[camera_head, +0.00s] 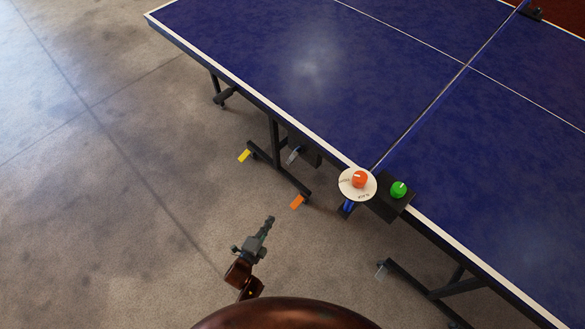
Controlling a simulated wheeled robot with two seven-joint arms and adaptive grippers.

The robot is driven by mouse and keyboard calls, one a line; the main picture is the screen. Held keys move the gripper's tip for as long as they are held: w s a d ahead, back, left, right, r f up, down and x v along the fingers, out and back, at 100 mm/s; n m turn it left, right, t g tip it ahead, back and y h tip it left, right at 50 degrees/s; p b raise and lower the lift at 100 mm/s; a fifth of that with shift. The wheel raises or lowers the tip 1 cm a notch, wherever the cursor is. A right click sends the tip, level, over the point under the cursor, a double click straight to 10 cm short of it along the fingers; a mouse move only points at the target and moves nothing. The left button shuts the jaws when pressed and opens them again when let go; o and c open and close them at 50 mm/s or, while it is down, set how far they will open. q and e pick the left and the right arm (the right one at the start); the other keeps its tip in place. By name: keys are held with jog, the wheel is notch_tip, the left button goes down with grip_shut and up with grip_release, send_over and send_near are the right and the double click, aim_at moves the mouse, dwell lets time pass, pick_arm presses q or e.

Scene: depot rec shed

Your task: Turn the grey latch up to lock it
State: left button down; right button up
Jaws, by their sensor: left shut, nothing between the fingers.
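A small grey lever (293,156), which looks like the grey latch, sits at a dark block (308,151) under the near edge of the blue table. It slants down and to the left; its exact angle is hard to tell at this size. My left gripper (267,224) is shut and empty over the floor, below the latch in the picture and clearly apart from it. My right gripper is out of view.
The table-tennis table (300,65) fills the upper right. An orange knob (359,179) on a white dial (345,193) and a green knob (398,189) sit at its edge. The floor at left is clear.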

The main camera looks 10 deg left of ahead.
pick_arm(q)
jog(key=w+d+r+m+t+h+b, duration=0.3)
jog(key=w+d+r+m, duration=0.3)
jog(key=r, duration=0.5)
jog(key=shift+w+m+b, duration=0.4)
jog(key=shift+w+b, duration=0.05)
jog(key=shift+w, duration=0.15)
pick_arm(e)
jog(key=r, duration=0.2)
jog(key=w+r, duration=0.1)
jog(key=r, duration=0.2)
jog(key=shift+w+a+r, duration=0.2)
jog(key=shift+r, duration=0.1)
pick_arm(q)
jog(key=shift+d+f, duration=0.1)
